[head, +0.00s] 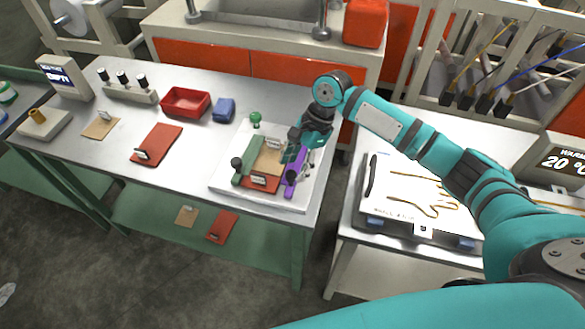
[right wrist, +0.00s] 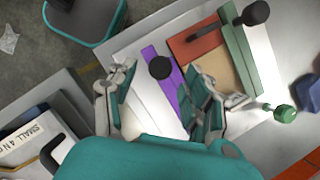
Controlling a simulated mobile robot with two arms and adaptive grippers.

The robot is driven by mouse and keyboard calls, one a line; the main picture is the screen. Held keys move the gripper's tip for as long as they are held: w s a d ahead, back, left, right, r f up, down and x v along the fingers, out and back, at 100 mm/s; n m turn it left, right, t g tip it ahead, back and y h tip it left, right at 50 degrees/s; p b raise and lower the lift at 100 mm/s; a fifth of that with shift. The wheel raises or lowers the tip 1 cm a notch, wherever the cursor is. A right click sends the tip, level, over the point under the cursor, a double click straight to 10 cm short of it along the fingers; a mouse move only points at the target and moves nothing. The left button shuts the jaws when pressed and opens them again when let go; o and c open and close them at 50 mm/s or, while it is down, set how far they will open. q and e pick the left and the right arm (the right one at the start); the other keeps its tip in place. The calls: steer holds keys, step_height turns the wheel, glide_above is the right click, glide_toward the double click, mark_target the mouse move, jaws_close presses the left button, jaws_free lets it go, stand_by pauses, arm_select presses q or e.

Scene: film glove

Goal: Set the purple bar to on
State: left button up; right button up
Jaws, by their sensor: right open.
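The purple bar (head: 291,189) lies along the right side of a white board (head: 221,180) on the metal table. In the right wrist view, the purple bar (right wrist: 161,62) has a round black knob (right wrist: 160,68) over it. My right gripper (head: 298,160) is above the bar, partly hiding it in the head view. In the right wrist view, my right gripper (right wrist: 160,84) is open, its fingers on either side of the knob. I cannot tell whether they touch it. My left gripper is not in view.
Beside the bar are a red plate (head: 259,183), a tan plate (head: 268,160), a green bar (head: 249,165) and a green knob (head: 255,119). A red tray (head: 186,102) and a blue block (head: 224,110) stand farther back. A second bench with a white panel (head: 400,190) is right.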

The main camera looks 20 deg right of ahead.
steer(key=shift+x, duration=1.4)
steer(key=shift+c, duration=0.4)
jaws_close()
steer(key=shift+r, duration=0.1)
